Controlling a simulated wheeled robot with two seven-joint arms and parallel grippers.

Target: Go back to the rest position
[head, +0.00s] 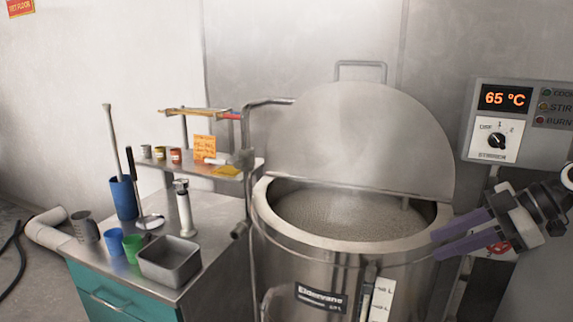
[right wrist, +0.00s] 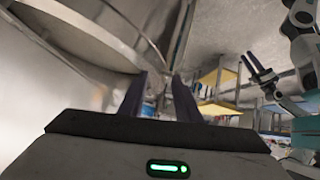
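My right gripper (head: 437,245) is at the right of the head view, in front of the right rim of the steel kettle (head: 300,255). Its two purple fingers are apart with nothing between them. The right wrist view also shows the two dark fingers (right wrist: 160,98) apart and empty. My left gripper (right wrist: 249,57) shows small at the right of the right wrist view, with its two dark fingers apart and nothing seen between them. It is outside the head view.
The kettle's lid (head: 370,130) stands raised over grainy contents. A control box (head: 500,140) reading 65 °C is on the wall at right. A side table (head: 205,240) at left holds cups, tools and a metal tray (head: 170,262). A small shelf (head: 225,172) is behind it.

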